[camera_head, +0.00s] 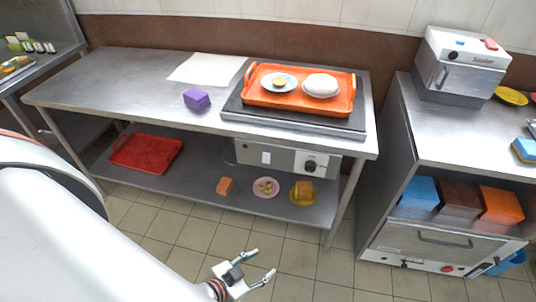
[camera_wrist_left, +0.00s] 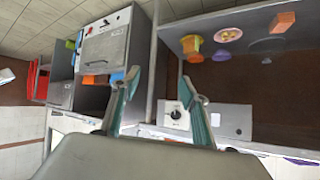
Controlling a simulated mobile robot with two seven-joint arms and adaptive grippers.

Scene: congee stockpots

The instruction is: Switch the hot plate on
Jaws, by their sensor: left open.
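The hot plate (camera_head: 232,108) is a dark flat slab on the steel table. Its grey front panel (camera_head: 285,160) hangs below the table's front edge and carries a white rectangular switch (camera_head: 266,158) and a round black knob (camera_head: 310,165). The knob also shows in the left wrist view (camera_wrist_left: 176,113), with the picture turned over. My left gripper (camera_head: 262,263) is open and empty, over the floor in front of the table and lower than the panel. Its two fingers (camera_wrist_left: 163,92) are spread in the wrist view, apart from the panel. My right gripper is not in view.
An orange tray (camera_head: 262,99) with a plate and a white round item sits on the hot plate. A purple block (camera_head: 197,99) lies on the table. A red tray (camera_head: 146,153) and small dishes are on the lower shelf. A cabinet (camera_head: 430,240) stands right. Floor between is clear.

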